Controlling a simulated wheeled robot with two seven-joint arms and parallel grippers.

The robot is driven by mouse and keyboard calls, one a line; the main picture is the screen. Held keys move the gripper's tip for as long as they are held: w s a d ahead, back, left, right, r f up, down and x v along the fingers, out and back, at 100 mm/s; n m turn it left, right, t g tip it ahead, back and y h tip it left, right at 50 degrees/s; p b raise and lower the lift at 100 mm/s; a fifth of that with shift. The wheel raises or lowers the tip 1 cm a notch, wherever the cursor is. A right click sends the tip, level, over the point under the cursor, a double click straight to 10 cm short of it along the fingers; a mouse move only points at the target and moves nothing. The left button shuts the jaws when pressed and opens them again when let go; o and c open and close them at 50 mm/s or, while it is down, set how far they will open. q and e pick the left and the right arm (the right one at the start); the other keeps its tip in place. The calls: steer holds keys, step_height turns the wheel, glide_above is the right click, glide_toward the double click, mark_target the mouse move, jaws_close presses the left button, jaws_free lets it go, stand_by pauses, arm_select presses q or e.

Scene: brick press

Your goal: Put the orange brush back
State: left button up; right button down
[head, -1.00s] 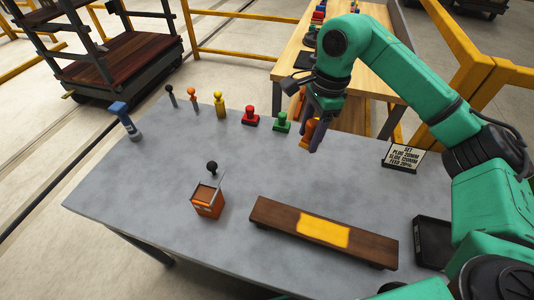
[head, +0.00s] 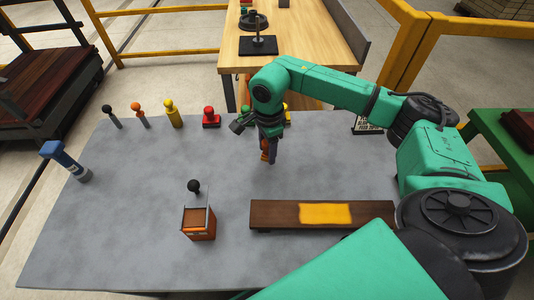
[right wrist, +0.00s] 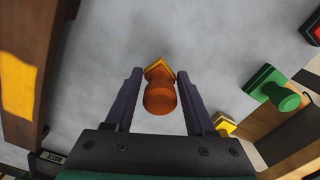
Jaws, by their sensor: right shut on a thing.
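My right gripper (head: 268,158) is above the grey table, behind the left end of the wooden plank. It is shut on the orange brush (head: 264,150), mostly hidden by the fingers in the head view. The right wrist view shows the brush (right wrist: 160,97) between the two fingers (right wrist: 160,100), with a rounded orange handle and a yellow-orange edge beyond it. I cannot tell its exact height over the table. My left gripper is not in view.
A row of pieces stands along the back: black, orange (head: 138,110), yellow (head: 172,115), red (head: 211,118); a green one (right wrist: 270,88) shows in the wrist view. A blue tool (head: 62,155), an orange box (head: 198,225) and the plank (head: 275,214) surround clear tabletop.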

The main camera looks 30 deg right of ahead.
step_height(320, 180, down, 3)
steer(key=shift+s+d+r, duration=0.1)
steer(key=shift+f, duration=0.4)
steer(key=shift+c, duration=1.2)
jaws_free()
steer(key=shift+r, duration=0.1)
steer(key=shift+r, duration=0.15)
step_height(320, 180, up, 12)
steer(key=shift+r+b, duration=0.1)
steer(key=shift+b, duration=0.9)
